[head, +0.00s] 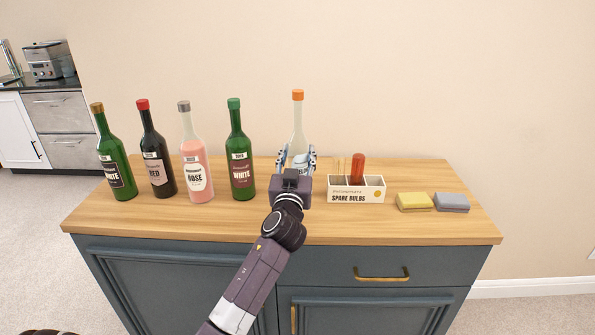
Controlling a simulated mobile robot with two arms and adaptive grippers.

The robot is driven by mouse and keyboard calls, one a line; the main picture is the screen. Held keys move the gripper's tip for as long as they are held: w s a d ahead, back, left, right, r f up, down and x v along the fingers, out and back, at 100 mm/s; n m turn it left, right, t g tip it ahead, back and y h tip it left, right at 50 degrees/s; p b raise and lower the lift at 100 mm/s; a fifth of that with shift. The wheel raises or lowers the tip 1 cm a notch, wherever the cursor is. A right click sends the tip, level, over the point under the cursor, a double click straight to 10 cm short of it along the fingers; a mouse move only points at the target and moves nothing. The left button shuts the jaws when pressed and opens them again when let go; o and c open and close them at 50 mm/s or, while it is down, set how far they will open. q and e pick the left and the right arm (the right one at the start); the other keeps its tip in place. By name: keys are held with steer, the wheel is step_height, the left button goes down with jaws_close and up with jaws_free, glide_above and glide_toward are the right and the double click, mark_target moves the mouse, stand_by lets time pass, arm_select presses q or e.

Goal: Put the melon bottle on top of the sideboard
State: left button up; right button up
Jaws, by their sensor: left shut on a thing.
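A pale, clear bottle with an orange cap (298,118) stands upright at the back of the sideboard (150,222), in the middle of the head view. My left gripper (297,157) is shut around its body from the front. The gripper hides most of its label and its base, so I cannot read the name or tell whether it rests on the wooden top. It is the only bottle here that could be the melon bottle, as the others read white, red or rose. My right gripper is not in view.
Left of the gripper stand several wine bottles: green (116,165), dark red-capped (155,160), pink rose (195,165) and green white wine (240,160). To the right are a spare bulbs box (358,196), a yellow sponge (414,202) and a grey-blue one (452,202). The front strip is clear.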

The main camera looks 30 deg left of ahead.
arm_select(q)
step_height(320, 180, down, 5)
steer(key=shift+r+b, duration=0.2)
steer(key=shift+b, duration=0.25)
steer(key=o, duration=1.4)
